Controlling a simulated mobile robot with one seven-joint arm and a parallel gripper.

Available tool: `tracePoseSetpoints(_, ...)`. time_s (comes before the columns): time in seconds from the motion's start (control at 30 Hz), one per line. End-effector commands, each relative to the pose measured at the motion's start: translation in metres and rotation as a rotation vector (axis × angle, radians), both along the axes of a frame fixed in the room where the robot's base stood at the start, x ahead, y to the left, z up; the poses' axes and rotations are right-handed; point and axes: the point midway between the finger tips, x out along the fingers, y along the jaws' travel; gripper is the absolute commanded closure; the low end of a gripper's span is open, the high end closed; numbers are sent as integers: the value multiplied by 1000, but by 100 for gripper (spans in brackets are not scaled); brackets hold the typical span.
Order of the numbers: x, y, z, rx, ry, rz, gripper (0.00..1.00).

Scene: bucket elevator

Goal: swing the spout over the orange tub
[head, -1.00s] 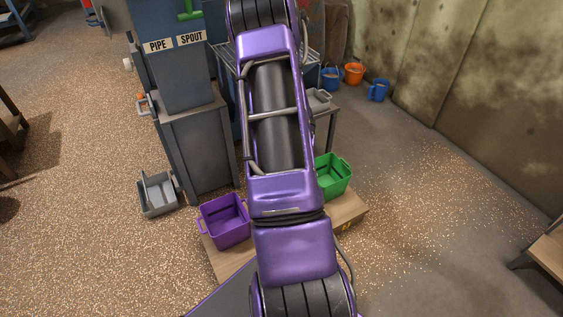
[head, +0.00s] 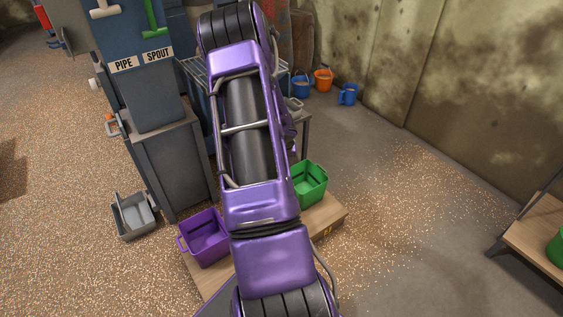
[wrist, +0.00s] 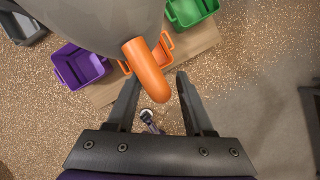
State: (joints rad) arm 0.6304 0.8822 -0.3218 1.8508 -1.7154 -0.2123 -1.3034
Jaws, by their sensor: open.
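In the wrist view, a large grey rounded body (wrist: 100,22), seemingly the spout, fills the top, with a thick orange handle (wrist: 147,68) sticking out of it. The orange tub (wrist: 166,42) shows partly behind that handle, between the purple tub (wrist: 72,70) and the green tub (wrist: 192,10). My gripper (wrist: 158,78) is open, and the handle's rounded end lies between its fingertips in the picture. I cannot tell whether they touch. In the head view my arm hides the orange tub and spout; the purple tub (head: 203,242) and green tub (head: 309,186) show on either side.
The tubs stand on a low wooden platform (head: 328,218). A blue-grey cabinet (head: 148,95) labelled PIPE and SPOUT carries a green handle (head: 153,20). A grey bin (head: 134,218) stands left. Grain-strewn floor lies right, before a wooden table (head: 540,235).

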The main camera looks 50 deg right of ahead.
Motion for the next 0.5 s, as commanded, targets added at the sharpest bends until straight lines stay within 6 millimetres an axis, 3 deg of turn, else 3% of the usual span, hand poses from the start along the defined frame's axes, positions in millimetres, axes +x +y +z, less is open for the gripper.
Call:
tracePoseSetpoints(0.27, -3, 4, 13, 0, 0, 1, 48)
tracePoseSetpoints(0.5, -15, 19, 64, -1, -2, 0, 48)
